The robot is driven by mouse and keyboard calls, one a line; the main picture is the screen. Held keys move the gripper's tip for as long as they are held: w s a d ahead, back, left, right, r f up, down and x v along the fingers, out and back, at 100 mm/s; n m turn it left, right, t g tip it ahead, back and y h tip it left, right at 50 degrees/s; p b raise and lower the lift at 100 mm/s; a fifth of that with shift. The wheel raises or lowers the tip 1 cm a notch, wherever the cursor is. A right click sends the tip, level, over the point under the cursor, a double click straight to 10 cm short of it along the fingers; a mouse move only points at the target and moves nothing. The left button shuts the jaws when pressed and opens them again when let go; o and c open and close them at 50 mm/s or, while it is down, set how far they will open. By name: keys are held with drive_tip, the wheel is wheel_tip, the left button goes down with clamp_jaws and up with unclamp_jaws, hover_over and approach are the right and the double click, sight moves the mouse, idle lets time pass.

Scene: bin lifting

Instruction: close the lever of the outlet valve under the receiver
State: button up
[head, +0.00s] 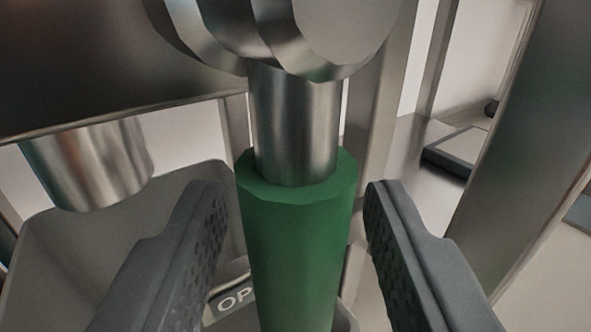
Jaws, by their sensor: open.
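The valve lever has a green grip (298,250) on a steel rod (296,125). It hangs down from a rounded steel valve body (300,35) at the top of the head view. My gripper (292,205) is open, with one dark textured finger on each side of the green grip. A gap shows between the grip and each finger near the tips. The lower end of the grip is cut off by the frame. A label (233,300) reading "OP" is partly hidden behind the grip and the left finger.
A steel receiver underside (110,70) fills the upper left, with a short steel outlet pipe (95,165) below it. A grey bin (60,250) stands under the pipe. Steel posts (530,150) rise at the right. A flat grey device (460,150) lies on a surface behind.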

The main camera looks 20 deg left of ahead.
drive_tip(key=shift+w, duration=0.15)
clamp_jaws()
drive_tip(key=shift+a, duration=0.1)
drive_tip(key=s+a+r+m+g+y, duration=0.3)
drive_tip(key=r+m+g, duration=0.3)
drive_tip(key=m+g, duration=0.4)
drive_tip(key=shift+s+a+m, duration=0.25)
drive_tip(key=shift+s+m, duration=0.35)
drive_tip(key=shift+s, duration=0.2)
idle(0.7)
idle(0.3)
